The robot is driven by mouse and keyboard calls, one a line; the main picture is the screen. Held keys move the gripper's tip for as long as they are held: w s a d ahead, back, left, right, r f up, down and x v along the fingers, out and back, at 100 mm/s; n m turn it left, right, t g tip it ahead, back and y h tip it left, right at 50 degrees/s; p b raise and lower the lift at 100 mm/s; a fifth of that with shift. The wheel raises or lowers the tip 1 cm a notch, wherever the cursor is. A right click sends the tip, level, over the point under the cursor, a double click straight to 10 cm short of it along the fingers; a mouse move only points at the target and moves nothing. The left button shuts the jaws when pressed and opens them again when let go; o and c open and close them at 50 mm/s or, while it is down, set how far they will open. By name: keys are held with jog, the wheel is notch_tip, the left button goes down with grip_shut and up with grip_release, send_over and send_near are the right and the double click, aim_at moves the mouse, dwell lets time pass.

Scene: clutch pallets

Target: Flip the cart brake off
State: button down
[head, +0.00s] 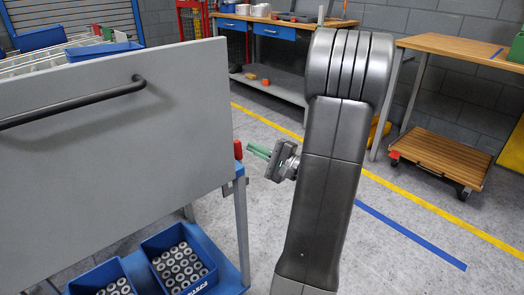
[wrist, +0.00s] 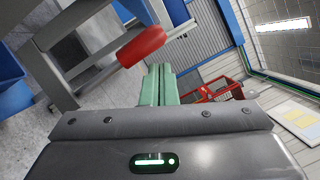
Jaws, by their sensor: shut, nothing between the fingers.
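The cart (head: 120,130) is a grey panel with a dark handle bar on blue legs, at the left of the head view. The red brake lever (head: 238,150) stands upright at the panel's right edge. It also shows in the wrist view (wrist: 142,46), as a red grip just ahead of the fingers and a little to their left. My gripper (head: 250,149) has green fingers that are shut and empty. Their tips point left at the lever, close to it. I cannot tell whether they touch it.
Blue bins of metal rings (head: 178,262) sit on the cart's lower shelf. A workbench (head: 275,28) stands behind, and a wooden table (head: 460,48) with a low wooden dolly (head: 440,158) is at the right.

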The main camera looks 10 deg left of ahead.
jog(key=shift+s+a+r, duration=0.15)
jog(key=shift+s+a, duration=0.3)
jog(key=shift+s, duration=0.15)
jog(key=shift+d, duration=0.1)
dwell(0.3)
